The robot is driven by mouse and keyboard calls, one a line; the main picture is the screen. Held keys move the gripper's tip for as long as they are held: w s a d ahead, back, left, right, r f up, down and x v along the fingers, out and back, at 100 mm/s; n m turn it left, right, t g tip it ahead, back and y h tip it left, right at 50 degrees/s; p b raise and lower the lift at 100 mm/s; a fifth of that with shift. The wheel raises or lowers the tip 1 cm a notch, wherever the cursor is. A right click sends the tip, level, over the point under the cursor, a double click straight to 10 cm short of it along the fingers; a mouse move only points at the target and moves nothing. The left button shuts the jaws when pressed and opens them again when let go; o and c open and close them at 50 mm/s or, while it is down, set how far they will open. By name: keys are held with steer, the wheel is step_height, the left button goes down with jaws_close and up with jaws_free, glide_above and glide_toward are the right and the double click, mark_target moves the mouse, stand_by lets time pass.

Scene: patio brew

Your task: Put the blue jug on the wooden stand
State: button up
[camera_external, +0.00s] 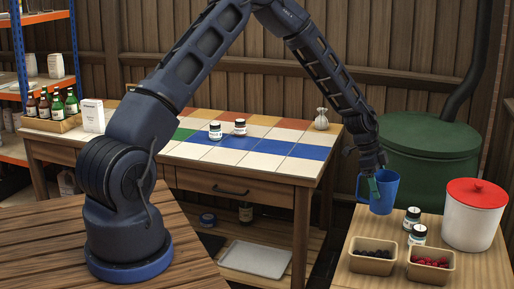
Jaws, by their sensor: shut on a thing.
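The blue jug (386,192) is at the right of the view, upright or nearly so. My gripper (373,184) is shut on the jug at its left side, where the handle is. The jug shows at the back left edge of a wooden-topped surface (482,266), which may be the wooden stand. I cannot tell whether the jug's base touches that surface or hangs above or behind it.
On that surface are a white bucket with a red lid (474,214), two small jars (412,217) and two berry boxes (430,264). A green tank (428,150) stands behind. A tiled table (290,166) holds jars, a pouch (321,119) and a bottle crate (52,122).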

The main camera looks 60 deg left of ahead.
steer(key=shift+f, duration=1.9)
steer(key=shift+f, duration=0.1)
steer(key=o, duration=1)
